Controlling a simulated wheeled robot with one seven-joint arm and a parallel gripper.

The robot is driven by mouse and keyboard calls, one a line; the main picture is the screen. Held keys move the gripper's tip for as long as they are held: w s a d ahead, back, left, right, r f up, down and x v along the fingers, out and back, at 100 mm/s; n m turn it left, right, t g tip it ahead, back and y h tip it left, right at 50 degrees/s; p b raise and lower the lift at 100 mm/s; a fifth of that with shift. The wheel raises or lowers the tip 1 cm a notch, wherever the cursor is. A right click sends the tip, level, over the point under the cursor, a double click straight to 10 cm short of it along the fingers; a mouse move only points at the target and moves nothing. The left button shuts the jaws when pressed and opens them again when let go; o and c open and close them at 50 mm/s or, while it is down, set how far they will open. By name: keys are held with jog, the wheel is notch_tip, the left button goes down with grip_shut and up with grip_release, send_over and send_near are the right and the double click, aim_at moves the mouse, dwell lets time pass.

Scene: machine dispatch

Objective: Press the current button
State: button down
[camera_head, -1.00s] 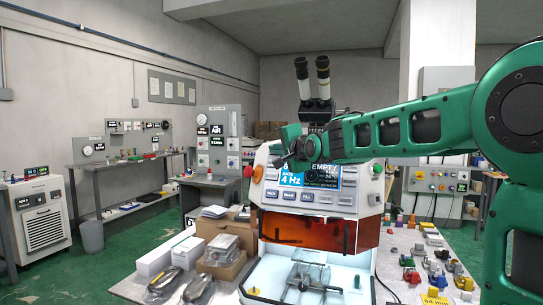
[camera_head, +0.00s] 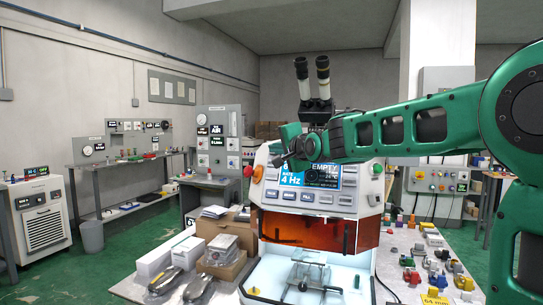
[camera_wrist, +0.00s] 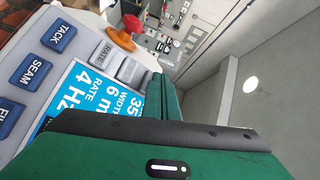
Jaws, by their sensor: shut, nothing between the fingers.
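The white machine (camera_head: 262,222) stands on the table with a blue screen (camera_head: 292,178) reading RATE 4 Hz and EMPTY. Blue buttons, including SEAM (camera_head: 289,195), sit below the screen; in the wrist view TACK (camera_wrist: 59,36), SEAM (camera_wrist: 34,70) and part of a third show. A row of grey keys lies along the screen's other edge; the nearest reads RATE (camera_wrist: 107,52). I cannot read a key marked current. My gripper (camera_head: 280,160) is shut and empty, in front of the panel's upper left, hiding part of it. I cannot tell whether it touches.
An orange-red knob (camera_wrist: 120,39) sticks out beside the grey keys. Binoculars (camera_head: 315,85) rise above the machine. Boxes (camera_head: 222,250) crowd the table on its left, and small coloured parts (camera_head: 435,270) lie on its right.

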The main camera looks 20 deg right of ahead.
jog(key=shift+s+a+r, duration=0.1)
jog(key=shift+s+a, duration=0.05)
jog(key=shift+s+a, duration=0.1)
jog(key=s+a+r, duration=0.2)
jog(key=s, duration=0.1)
jog(key=shift+s+a+r, duration=0.1)
jog(key=shift+s+a, duration=0.15)
dwell(0.5)
dwell(0.5)
